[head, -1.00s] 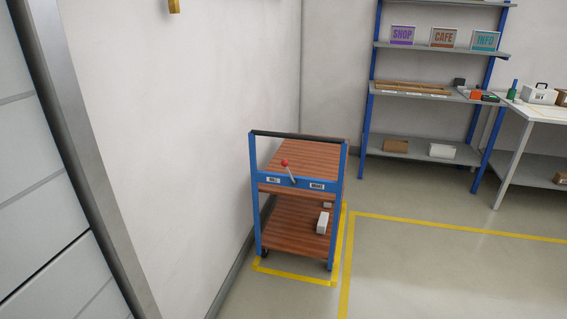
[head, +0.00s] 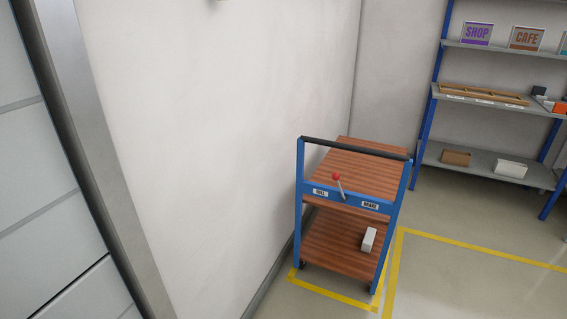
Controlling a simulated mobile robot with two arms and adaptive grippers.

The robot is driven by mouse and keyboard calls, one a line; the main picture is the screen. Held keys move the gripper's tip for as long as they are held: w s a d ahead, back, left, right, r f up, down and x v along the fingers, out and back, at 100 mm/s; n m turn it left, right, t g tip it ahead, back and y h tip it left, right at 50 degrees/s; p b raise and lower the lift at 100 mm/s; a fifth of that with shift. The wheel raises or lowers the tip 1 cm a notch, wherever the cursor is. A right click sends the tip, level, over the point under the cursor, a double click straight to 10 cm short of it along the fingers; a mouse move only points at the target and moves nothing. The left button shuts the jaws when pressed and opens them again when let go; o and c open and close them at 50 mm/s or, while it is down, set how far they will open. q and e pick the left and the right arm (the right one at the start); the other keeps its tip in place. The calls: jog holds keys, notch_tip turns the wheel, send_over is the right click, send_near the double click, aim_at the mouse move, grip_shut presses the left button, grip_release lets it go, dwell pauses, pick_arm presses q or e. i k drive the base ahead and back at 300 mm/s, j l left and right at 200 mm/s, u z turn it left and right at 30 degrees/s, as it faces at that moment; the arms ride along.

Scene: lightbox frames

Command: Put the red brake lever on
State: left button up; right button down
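The brake lever (head: 339,186) is a grey rod with a red ball knob (head: 336,176). It is mounted on the blue front crossbar of a cart (head: 300,228) and tilts up and to the left. A label reading "BRAKE" (head: 370,206) is on the right part of the crossbar, and another label, small and likely "ROLL" (head: 320,193), is on the left. The knob leans toward the left label. The cart has wooden shelves and a dark handle bar (head: 355,148). Neither of my grippers is in view.
The cart stands by a white wall (head: 210,150) within yellow floor lines (head: 480,248). A white box (head: 369,240) lies on its lower shelf. A blue and grey shelf rack (head: 490,97) stands at the back right. Floor on the right is clear.

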aim_at(335, 176)
jog(key=i+l+u, duration=0.15)
jog(key=i+u, duration=0.2)
jog(key=i+l+u, duration=0.35)
jog(key=i, duration=0.2)
